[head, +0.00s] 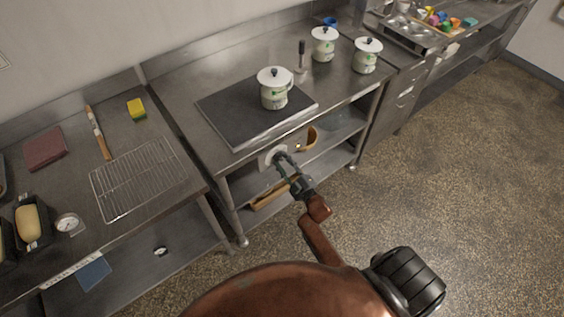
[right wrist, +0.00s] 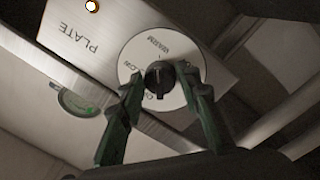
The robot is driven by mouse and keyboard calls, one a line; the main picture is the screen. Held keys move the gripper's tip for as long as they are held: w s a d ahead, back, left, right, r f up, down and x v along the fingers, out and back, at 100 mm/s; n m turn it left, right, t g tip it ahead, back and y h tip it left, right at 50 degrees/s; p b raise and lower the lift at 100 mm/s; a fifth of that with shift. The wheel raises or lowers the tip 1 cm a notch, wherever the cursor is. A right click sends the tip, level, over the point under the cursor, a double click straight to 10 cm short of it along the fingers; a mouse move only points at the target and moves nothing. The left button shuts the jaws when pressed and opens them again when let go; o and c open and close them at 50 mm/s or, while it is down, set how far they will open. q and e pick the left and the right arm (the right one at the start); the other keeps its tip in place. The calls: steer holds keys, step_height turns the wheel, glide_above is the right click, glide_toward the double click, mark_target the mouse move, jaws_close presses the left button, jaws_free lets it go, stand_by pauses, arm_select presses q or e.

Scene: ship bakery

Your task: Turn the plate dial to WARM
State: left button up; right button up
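The plate dial (right wrist: 160,78) is a dark round knob on a white disc in the right wrist view. The panel around it reads PLATE, turned upside down. A WARM label is printed on the disc above the knob in this view; other labels are partly hidden by my fingers. A pale mark on the knob points roughly upward in the picture. My right gripper (right wrist: 163,80) has one green finger on each side of the knob, with small gaps showing, so it looks open around it. In the head view, my right gripper (head: 282,160) is at the counter's front. My left gripper is not in view.
A dark hot plate (head: 235,125) bears a white lidded pot (head: 273,95). Two more pots (head: 323,48) stand behind. A small light (right wrist: 92,6) glows on the panel. A wire rack (head: 135,180) lies on the left counter. The floor at right is clear.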

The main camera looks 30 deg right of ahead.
steer(key=o, duration=0.3)
steer(key=s, duration=1.2)
steer(key=shift+d+f, duration=0.1)
steer(key=shift+f, duration=0.15)
